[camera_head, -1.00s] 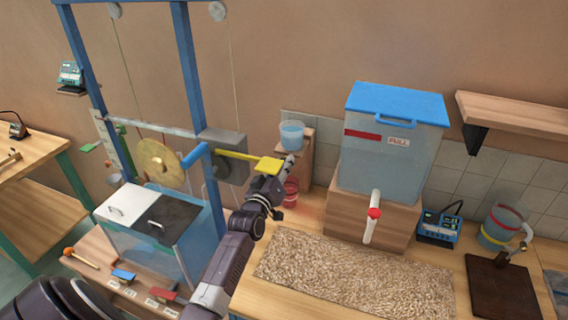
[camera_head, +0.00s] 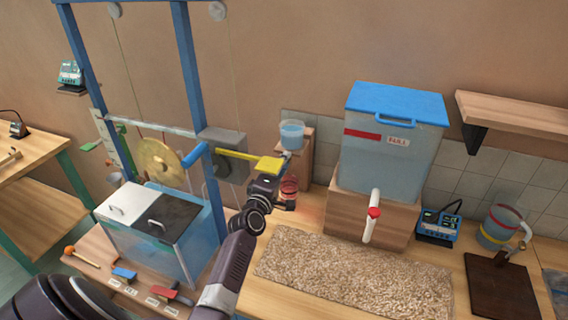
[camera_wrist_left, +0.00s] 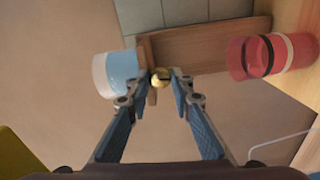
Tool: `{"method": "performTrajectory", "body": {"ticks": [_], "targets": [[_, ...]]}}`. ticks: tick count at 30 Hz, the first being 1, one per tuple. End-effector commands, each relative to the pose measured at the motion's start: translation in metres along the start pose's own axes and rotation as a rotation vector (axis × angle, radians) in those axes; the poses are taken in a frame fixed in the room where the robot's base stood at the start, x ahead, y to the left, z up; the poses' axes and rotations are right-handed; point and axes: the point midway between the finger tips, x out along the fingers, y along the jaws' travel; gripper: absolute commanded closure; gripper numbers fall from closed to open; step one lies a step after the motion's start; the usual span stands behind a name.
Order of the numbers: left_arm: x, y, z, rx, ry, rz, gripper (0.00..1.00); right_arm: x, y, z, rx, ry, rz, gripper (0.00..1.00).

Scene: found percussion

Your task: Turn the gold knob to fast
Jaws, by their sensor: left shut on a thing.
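The gold knob (camera_wrist_left: 160,77) is small and round with a dark slot. It sits on the wooden stand (camera_wrist_left: 205,47) in the left wrist view. My left gripper (camera_wrist_left: 160,83) is shut on it, one blue fingertip on each side. In the head view my left gripper (camera_head: 284,166) reaches the stand (camera_head: 307,150) below the light blue cup; the knob is hidden there. No speed marking can be read. My right gripper is not in view.
The light blue cup (camera_head: 291,135) is above the gripper and the red cup (camera_head: 289,188) below it. A yellow paddle (camera_head: 269,163) is close on the left. The clear tank (camera_head: 390,155) with a blue lid stands to the right.

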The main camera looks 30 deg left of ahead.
Motion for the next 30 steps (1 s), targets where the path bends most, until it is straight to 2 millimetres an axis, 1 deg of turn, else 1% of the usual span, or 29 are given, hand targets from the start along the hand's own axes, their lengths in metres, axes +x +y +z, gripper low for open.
{"method": "performTrajectory", "body": {"ticks": [1,9,24,25,29,30], "targets": [[-0.0007,-0.0037,0.0017,-0.026,-0.003,-0.007,1.0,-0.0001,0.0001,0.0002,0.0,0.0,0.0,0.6],[-0.0006,-0.0038,0.0017,-0.111,-0.004,-0.008,1.0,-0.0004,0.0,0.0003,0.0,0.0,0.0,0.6],[-0.0007,-0.004,0.0016,-0.128,-0.003,-0.008,1.0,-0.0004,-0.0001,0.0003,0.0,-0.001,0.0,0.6],[-0.0007,-0.004,0.0016,-0.128,-0.003,-0.008,0.78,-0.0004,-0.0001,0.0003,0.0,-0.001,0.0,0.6],[-0.0006,-0.0034,0.0014,-0.127,-0.003,-0.006,0.63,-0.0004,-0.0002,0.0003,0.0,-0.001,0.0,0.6],[-0.0005,-0.003,0.0013,-0.127,-0.003,-0.006,0.62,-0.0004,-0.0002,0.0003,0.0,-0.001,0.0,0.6]]}}
